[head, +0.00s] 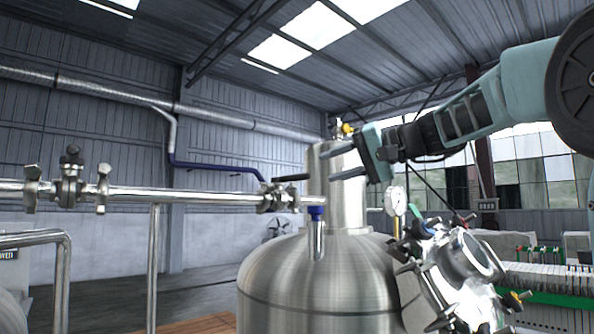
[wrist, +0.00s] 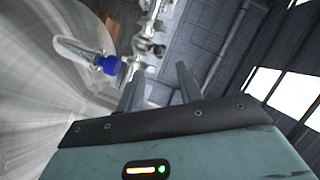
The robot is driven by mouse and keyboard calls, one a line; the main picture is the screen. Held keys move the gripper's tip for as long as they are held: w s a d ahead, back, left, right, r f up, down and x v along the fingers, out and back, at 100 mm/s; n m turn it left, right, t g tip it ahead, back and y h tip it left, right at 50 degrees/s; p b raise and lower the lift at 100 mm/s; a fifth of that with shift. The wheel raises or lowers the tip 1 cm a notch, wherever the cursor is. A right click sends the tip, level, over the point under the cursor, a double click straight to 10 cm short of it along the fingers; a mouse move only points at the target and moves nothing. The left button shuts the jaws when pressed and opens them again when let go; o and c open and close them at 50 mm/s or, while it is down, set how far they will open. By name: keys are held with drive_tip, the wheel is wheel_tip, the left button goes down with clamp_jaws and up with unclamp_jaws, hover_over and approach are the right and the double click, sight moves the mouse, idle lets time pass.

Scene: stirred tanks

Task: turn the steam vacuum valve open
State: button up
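In the head view a valve (head: 275,198) sits at the right end of a horizontal steel pipe, beside the large steel tank. A dark bar, apparently its lever (head: 292,178), shows just above it. I cannot tell which way the valve is set. A blue fitting (head: 316,213) with a steel stub below is just to its right. My gripper (head: 322,165) is open and empty, its fingers pointing left toward the lever, a little apart from it in the picture. In the wrist view my gripper (wrist: 160,78) has the blue fitting (wrist: 108,65) and the valve (wrist: 135,65) beyond its left finger.
The steel tank (head: 315,290) stands below my gripper. A pressure gauge (head: 395,202) and a tilted metal fitting (head: 455,270) are at its right. The steel pipe (head: 180,194) runs left with another valve (head: 70,180) on it. The space above the pipe looks free.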

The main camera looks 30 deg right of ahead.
sight(298, 178)
drive_tip(key=p+x, duration=0.3)
drive_tip(key=x, duration=0.6)
drive_tip(key=shift+w+a+f+p, duration=0.15)
drive_tip(key=shift+w+f+p, duration=0.05)
drive_tip(key=shift+w+p, duration=0.15)
clamp_jaws()
